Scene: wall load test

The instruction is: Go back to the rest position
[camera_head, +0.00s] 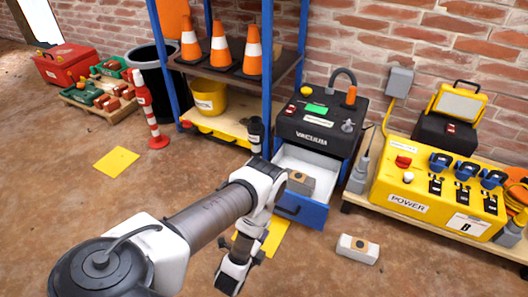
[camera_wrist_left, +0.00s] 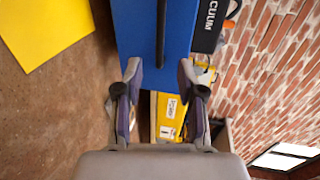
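My left gripper (camera_head: 232,277) hangs low over the floor, in front of and to the left of the open blue drawer (camera_head: 303,212). In the left wrist view my left gripper (camera_wrist_left: 159,70) has its two fingers spread, with nothing between them. Behind the fingers are the blue drawer front (camera_wrist_left: 138,40) and its dark handle (camera_wrist_left: 161,35). My left arm reaches in from the lower left, bent at the elbow. My right gripper does not show.
A similar block (camera_head: 357,249) lies on the floor. A blue-post shelf (camera_head: 267,75) and a yellow power box (camera_head: 412,190) stand behind. Floor at left is mostly clear.

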